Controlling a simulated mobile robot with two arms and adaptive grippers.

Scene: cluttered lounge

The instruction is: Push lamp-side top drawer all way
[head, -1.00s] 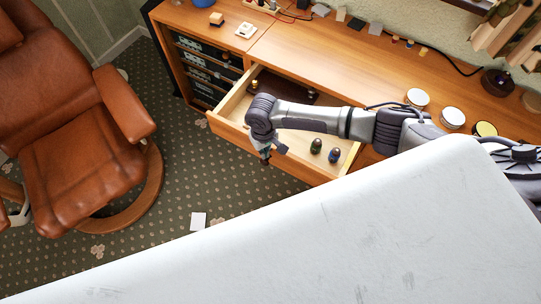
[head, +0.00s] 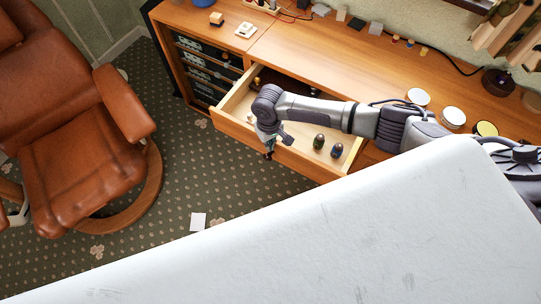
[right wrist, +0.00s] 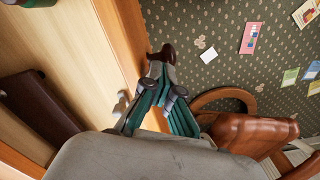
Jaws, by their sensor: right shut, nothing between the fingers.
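The open wooden drawer (head: 232,122) sticks out from the sideboard in the head view, with its pale inside showing. In the right wrist view its front (right wrist: 122,32) runs down beside the fingers. My right gripper (head: 269,154) is shut and empty, pointing down at the outer side of the drawer front; whether it touches cannot be told. The right wrist view shows its teal fingers (right wrist: 163,58) closed together over the carpet. A dark green bottle-like item (head: 319,142) and a blue one (head: 337,150) stand in the drawer. My arm hides part of the drawer. My left gripper is not in view.
The sideboard top (head: 300,50) holds small items, round tins (head: 453,117) and a dark round base (head: 497,82). A brown leather armchair (head: 75,130) stands at the left. Patterned carpet (head: 185,165) lies free between it and the drawer. A white surface (head: 330,235) fills the foreground.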

